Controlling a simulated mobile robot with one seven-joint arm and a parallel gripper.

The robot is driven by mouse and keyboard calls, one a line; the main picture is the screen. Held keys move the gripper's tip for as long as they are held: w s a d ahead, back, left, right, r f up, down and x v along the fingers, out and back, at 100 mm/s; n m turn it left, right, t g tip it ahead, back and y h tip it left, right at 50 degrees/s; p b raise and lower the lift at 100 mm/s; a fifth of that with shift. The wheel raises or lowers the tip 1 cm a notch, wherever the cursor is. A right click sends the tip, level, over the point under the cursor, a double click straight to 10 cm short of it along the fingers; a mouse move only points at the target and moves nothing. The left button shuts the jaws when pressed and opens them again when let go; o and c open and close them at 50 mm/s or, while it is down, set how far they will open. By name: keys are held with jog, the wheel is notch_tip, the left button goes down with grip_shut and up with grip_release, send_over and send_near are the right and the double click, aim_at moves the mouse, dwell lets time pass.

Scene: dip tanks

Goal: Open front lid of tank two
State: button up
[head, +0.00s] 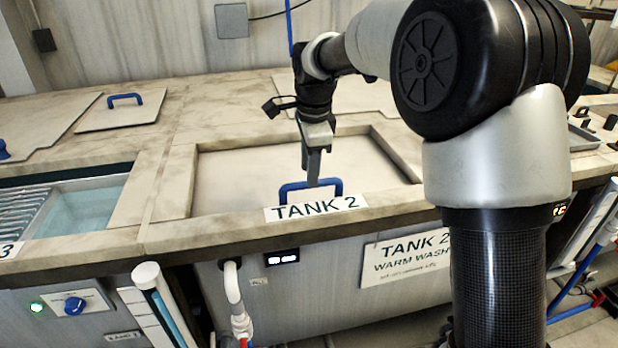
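The front lid of tank two (235,180) is a pale flat panel sitting down in its recess in the counter. Its blue handle (293,187) stands up near the front edge, just behind the "TANK 2" label (316,208). My gripper (312,178) points down at the handle, with its fingertips in front of or at the handle's bar. From this one view I cannot tell whether the fingers are around the bar or only beside it. The gap between the fingers does not show.
An open tank with water and a rack (85,212) lies to the left. Another lid with a blue handle (125,99) lies behind it. A white hose (232,285) and a "WARM WASH" sign (407,258) are on the tank front. Bare counter (165,190) separates the two tanks.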

jog(key=shift+w+a+f, duration=0.1)
jog(key=shift+w+f, duration=0.05)
jog(key=shift+f, duration=0.55)
jog(key=shift+w+f, duration=0.15)
jog(key=shift+f, duration=0.55)
jog(key=shift+c, duration=0.5)
grip_shut()
